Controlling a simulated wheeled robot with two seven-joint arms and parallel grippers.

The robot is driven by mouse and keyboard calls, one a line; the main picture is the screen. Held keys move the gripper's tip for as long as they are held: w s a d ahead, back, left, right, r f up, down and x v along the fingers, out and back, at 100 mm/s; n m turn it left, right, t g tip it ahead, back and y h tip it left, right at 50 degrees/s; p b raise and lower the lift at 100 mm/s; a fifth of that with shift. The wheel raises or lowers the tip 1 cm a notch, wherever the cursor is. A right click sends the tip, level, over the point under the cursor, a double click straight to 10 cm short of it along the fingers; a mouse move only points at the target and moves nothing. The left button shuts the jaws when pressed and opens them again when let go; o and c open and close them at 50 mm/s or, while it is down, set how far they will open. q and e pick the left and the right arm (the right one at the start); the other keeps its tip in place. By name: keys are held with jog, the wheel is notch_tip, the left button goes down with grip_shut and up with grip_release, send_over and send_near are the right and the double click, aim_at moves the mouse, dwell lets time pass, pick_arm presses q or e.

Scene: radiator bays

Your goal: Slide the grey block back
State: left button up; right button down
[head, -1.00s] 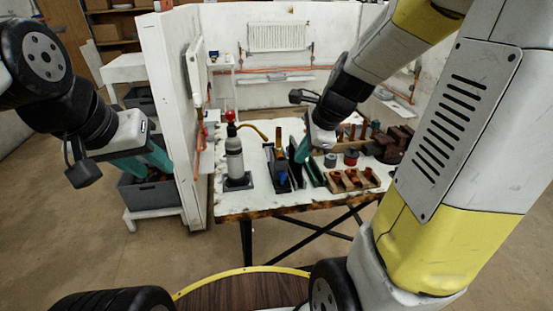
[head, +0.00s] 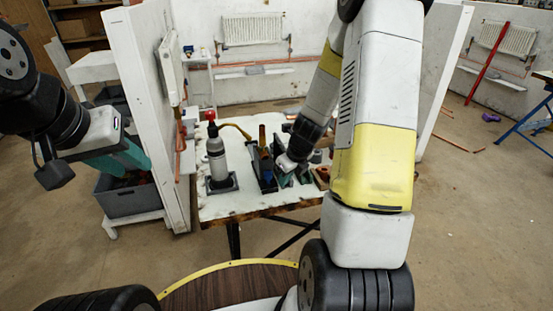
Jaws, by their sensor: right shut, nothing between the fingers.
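I cannot make out a grey block for certain on the workbench (head: 222,207). A small grey piece (head: 254,70) lies on the white ledge below the back radiator, far from both grippers. My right gripper (head: 285,178) is low over the bench, just right of the black tool holder (head: 262,172). Its fingers are shut and empty, and its arm hides much of the bench's right part. My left gripper (head: 128,165) hangs at the left above a grey crate (head: 127,203); its fingertips are too unclear to tell their opening.
A grey bottle with a red top (head: 217,155) stands at the bench's left, in a dark base. A white partition (head: 150,110) stands between my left gripper and the bench. A radiator (head: 252,29) hangs on the back wall. The bench's front left is clear.

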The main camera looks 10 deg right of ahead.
aim_at(263, 163)
jog(key=w, duration=0.1)
jog(key=w+a+f, duration=0.1)
jog(key=shift+w+a, duration=0.55)
jog(key=shift+w, duration=0.35)
jog(key=shift+w, duration=0.1)
